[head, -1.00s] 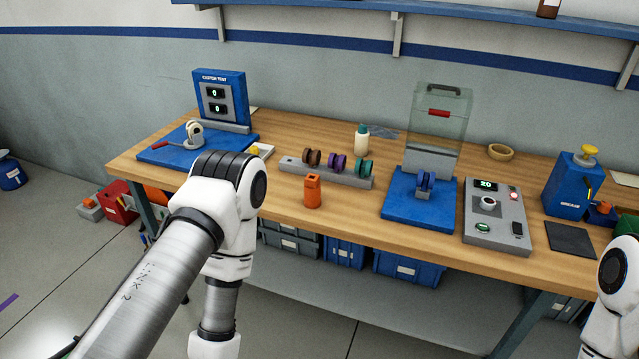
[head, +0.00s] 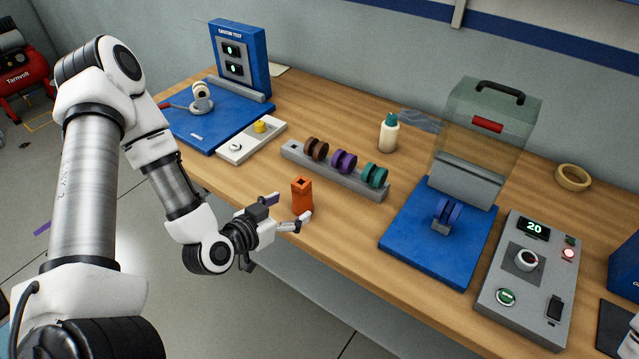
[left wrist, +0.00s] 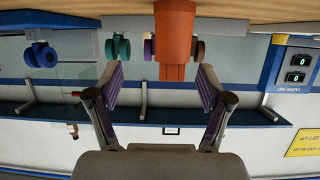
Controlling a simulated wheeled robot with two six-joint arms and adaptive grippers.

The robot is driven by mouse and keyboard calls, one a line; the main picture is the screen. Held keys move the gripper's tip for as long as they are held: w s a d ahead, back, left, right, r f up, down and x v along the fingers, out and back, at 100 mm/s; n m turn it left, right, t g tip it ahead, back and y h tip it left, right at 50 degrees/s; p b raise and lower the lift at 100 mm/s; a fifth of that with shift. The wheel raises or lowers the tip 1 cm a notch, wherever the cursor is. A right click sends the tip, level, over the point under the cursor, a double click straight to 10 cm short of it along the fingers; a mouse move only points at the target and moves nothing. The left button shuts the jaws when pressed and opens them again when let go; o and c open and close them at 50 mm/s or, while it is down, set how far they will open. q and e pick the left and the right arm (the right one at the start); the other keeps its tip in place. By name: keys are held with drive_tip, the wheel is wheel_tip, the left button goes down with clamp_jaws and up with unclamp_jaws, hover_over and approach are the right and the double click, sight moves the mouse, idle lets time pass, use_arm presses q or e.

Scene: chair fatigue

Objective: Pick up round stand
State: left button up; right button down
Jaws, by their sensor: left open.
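A grey rack (head: 340,177) with brown, purple and teal wheels lies behind the block. A blue fixture (head: 430,245) with a clear cover and a grey control box (head: 525,300) stand to the right. A blue test station (head: 240,60) and white tray (head: 240,150) are left.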

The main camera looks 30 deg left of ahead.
sight(297, 192)
use_arm(q)
drive_tip(key=shift+a+r+t, duration=0.3)
drive_tip(key=shift+a+r, duration=0.25)
drive_tip(key=shift+r, duration=0.25)
drive_tip(key=x, duration=0.5)
drive_tip(key=p+x, duration=0.1)
drive_tip(key=x, duration=0.1)
drive_tip(key=shift+w+a+f, duration=0.15)
drive_tip(key=shift+a, duration=0.1)
clamp_jaws()
